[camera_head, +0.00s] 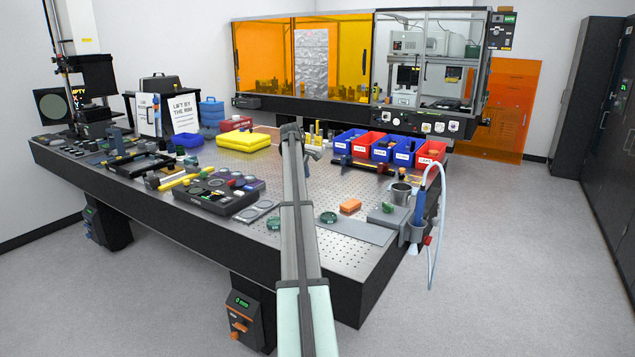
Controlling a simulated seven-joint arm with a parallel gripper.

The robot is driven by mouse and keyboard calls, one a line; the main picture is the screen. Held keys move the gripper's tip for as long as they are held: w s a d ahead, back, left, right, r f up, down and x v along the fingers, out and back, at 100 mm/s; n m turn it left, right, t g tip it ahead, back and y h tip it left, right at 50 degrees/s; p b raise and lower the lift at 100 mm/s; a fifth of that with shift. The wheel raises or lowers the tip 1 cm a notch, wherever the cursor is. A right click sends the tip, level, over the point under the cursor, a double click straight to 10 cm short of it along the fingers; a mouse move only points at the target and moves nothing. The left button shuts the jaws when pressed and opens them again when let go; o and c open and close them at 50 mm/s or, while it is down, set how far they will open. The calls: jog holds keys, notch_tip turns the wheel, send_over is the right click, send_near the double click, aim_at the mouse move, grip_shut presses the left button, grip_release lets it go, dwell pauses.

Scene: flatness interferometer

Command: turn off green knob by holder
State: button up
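My arm rises from the bottom middle over the optical table, and my gripper (291,130) is at its far end, small and seen from behind. I cannot tell its finger state. A small dark green round piece (329,217) lies right of my arm, by a flat grey plate (358,229). Another green round piece (273,223) lies left of my arm. I cannot tell whether either is a knob. A grey holder (416,233) with a blue-topped tool and a white hose is at the table's right edge. A metal cup (400,193) stands near it.
The perforated table (335,262) has clear patches right of my arm. An orange block (350,206), a grey block (388,214) and a black tray of parts (216,196) lie on it. Blue and red bins (382,148) and a glazed enclosure (345,50) stand behind.

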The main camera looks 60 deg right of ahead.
jog(key=o, duration=0.6)
jog(key=shift+m, duration=0.9)
jog(key=s+d+r, duration=0.1)
jog(key=s+d, duration=0.1)
jog(key=s, duration=0.2)
jog(key=s+d+r, duration=0.1)
jog(key=s+d, duration=0.2)
jog(key=s, duration=0.2)
jog(key=s+d, duration=0.2)
jog(key=s, duration=0.2)
jog(key=shift+s+d+r, duration=0.15)
jog(key=shift+s+r, duration=0.15)
jog(key=shift+r, duration=0.1)
jog(key=shift+c, duration=0.2)
jog(key=g, duration=0.1)
send_near(388, 204)
jog(key=w+r, duration=0.4)
jog(key=r, duration=0.1)
jog(key=s+a+n+g, duration=0.1)
jog(key=s+a+n, duration=0.1)
jog(key=n, duration=0.9)
jog(key=x, duration=1.4)
jog(key=shift+s, duration=0.2)
jog(key=c, duration=1.1)
